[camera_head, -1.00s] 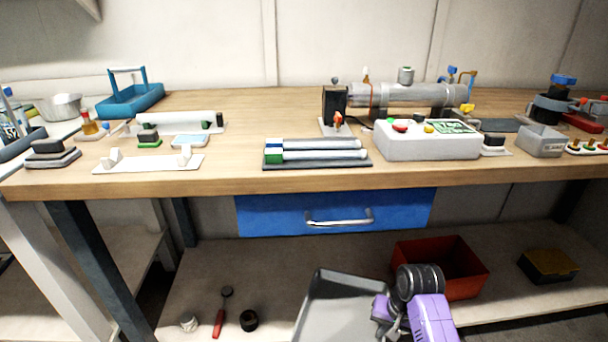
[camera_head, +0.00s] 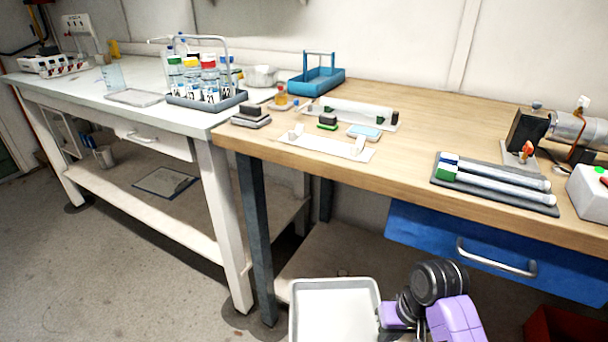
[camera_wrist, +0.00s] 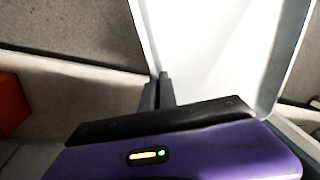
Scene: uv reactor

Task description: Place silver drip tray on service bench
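The silver drip tray (camera_head: 336,312) is a shallow, rectangular, pale grey tray with a raised rim, low in the head view in front of the bench. My gripper (camera_head: 388,318) is at the tray's right edge. In the wrist view the dark fingers (camera_wrist: 158,90) are close together on the tray's wall, and the tray (camera_wrist: 215,45) fills the upper right. The tray is held in the air below the top of the wooden service bench (camera_head: 400,160). Its lower edge is cut off by the head view's frame.
The wooden top holds a blue carrier (camera_head: 318,80), a white stand (camera_head: 325,146), a dark rack with tubes (camera_head: 500,183) and a cylinder unit (camera_head: 580,130). A white table (camera_head: 150,112) with a bottle rack (camera_head: 207,98) adjoins at left. A blue drawer (camera_head: 490,250) hangs below the top.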

